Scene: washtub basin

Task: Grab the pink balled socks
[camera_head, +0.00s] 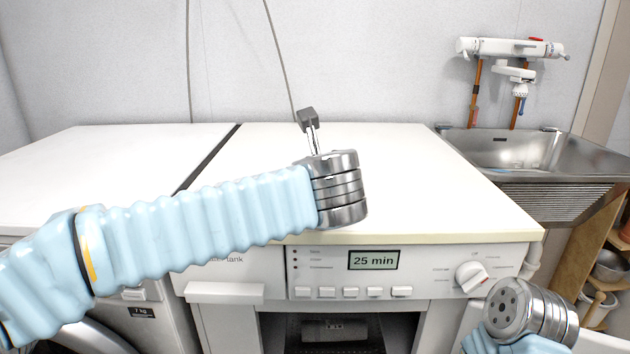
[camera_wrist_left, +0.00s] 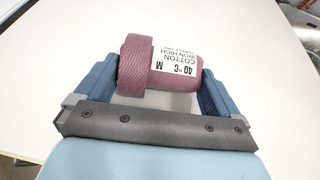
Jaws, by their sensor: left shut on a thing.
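The pink balled socks (camera_wrist_left: 152,68) are a dusty-pink roll with a white care label, seen in the left wrist view. They sit between the blue fingers of my left gripper (camera_wrist_left: 155,80), which is shut on them. In the head view my left gripper (camera_head: 308,119) shows only as a small grey part beyond the metal wrist, above the white machine top. The socks are hidden behind the arm there. My right arm's metal wrist end is at the lower right of the head view; no right gripper fingers show.
The white machine top (camera_head: 400,170) looks clear, with a control panel (camera_head: 345,270) on its front. Another white top (camera_head: 90,155) lies to the left. A steel sink (camera_head: 500,150) with a wall tap (camera_head: 510,47) and a wooden shelf (camera_head: 595,260) stand at the right.

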